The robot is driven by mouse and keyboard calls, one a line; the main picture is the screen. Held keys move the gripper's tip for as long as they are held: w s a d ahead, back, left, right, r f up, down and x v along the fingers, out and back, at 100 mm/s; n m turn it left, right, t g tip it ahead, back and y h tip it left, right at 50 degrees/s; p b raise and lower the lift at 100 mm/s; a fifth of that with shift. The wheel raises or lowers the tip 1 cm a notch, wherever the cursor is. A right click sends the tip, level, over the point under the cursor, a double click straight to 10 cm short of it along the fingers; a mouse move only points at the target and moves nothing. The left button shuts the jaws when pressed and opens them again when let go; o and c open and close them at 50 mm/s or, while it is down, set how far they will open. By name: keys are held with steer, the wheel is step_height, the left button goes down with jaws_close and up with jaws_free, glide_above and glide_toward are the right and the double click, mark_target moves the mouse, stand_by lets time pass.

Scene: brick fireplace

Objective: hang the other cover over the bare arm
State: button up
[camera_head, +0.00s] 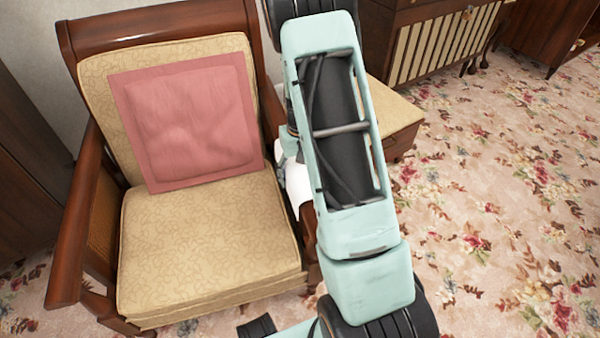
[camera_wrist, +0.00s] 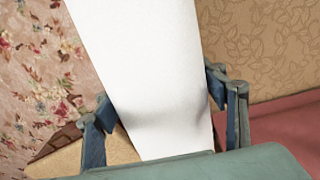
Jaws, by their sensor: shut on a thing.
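A white cloth cover (camera_wrist: 150,70) runs between the two fingers of my gripper (camera_wrist: 165,115), which is shut on it. In the head view the cover (camera_head: 292,185) shows as a small white patch at the armchair's right arm (camera_head: 309,232). My own arm hides most of that chair arm and the gripper, so I cannot tell whether the cover touches the wood or hangs over it. The armchair's left arm (camera_head: 80,220) is bare brown wood, with no cover on it.
A pink cushion (camera_head: 190,125) leans on the chair's back above the beige seat (camera_head: 200,245). A beige-topped stool (camera_head: 395,115) stands behind my arm, beyond the chair's right side. A wooden cabinet (camera_head: 440,45) stands at the back. The flowered carpet (camera_head: 500,220) is clear at right.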

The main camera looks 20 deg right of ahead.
steer(key=shift+f, duration=0.6)
steer(key=o, duration=1.2)
steer(key=shift+o, duration=0.2)
